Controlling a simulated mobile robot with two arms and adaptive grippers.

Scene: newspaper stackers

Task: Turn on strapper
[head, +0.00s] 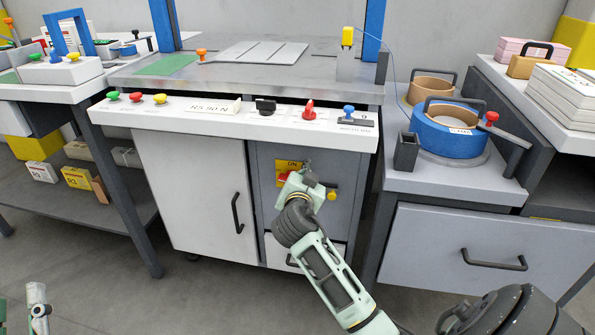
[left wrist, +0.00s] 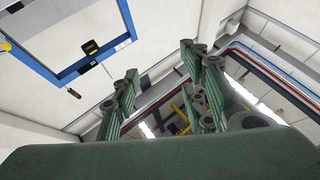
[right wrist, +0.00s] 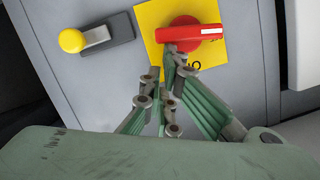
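The strapper's main switch is a red rotary handle (head: 284,177) on a yellow plate (head: 281,166) marked ON, on the grey cabinet front. In the right wrist view the red handle (right wrist: 195,33) lies almost level across its yellow plate (right wrist: 150,18), and the lettering appears upside down. My right gripper (right wrist: 175,56) has its fingertips close together at one end of the handle; they look shut, and I cannot tell whether they touch it. In the head view the gripper (head: 303,180) partly covers the plate. My left gripper (left wrist: 160,65) is open and empty, pointing toward the upper wall and ceiling.
A yellow-knobbed lever (head: 332,195) sits beside the switch. Above is a white control panel (head: 225,116) with coloured knobs. A drawer unit (head: 480,250) stands at right, with a blue strap roll (head: 445,135) on top. Floor in front at left is clear.

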